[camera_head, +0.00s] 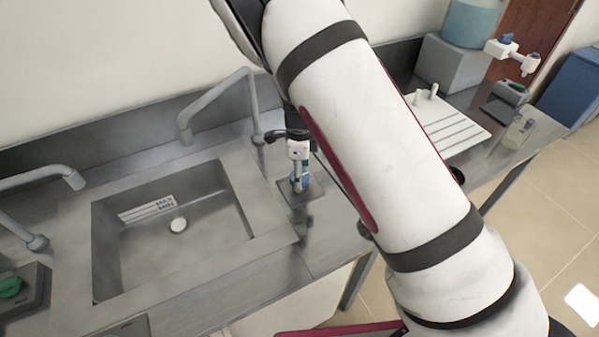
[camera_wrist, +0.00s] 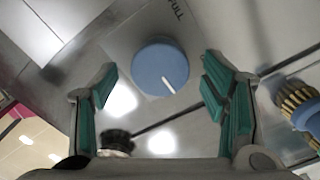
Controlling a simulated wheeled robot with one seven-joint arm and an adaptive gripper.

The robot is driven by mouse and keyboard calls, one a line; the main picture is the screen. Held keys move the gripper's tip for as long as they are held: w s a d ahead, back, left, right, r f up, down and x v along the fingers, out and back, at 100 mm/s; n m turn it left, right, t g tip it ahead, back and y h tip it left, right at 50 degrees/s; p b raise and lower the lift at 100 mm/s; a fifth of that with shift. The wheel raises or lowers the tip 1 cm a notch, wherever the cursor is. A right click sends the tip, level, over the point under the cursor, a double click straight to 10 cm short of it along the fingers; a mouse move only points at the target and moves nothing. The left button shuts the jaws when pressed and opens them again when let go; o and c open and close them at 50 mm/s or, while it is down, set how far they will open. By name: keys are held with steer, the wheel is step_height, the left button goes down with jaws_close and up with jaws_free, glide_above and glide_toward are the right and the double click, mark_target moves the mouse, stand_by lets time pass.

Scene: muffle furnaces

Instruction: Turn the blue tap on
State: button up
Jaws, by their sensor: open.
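The blue tap shows in the wrist view as a round blue knob (camera_wrist: 160,66) with a white line on its face, set on a grey metal panel. My gripper (camera_wrist: 161,76) is open, with one green-padded finger to the left of the knob and the other to its right. Clear gaps show between the knob and both fingers, and nothing is held.
A sink (camera_head: 175,235) is set in the grey bench, with a curved spout (camera_head: 215,95) behind it. A green knob (camera_head: 12,287) is at far left. A white ribbed board (camera_head: 450,125) lies at right.

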steer(key=shift+f, duration=0.35)
steer(key=shift+c, duration=0.4)
steer(key=c, duration=1.1)
steer(key=shift+o, duration=0.2)
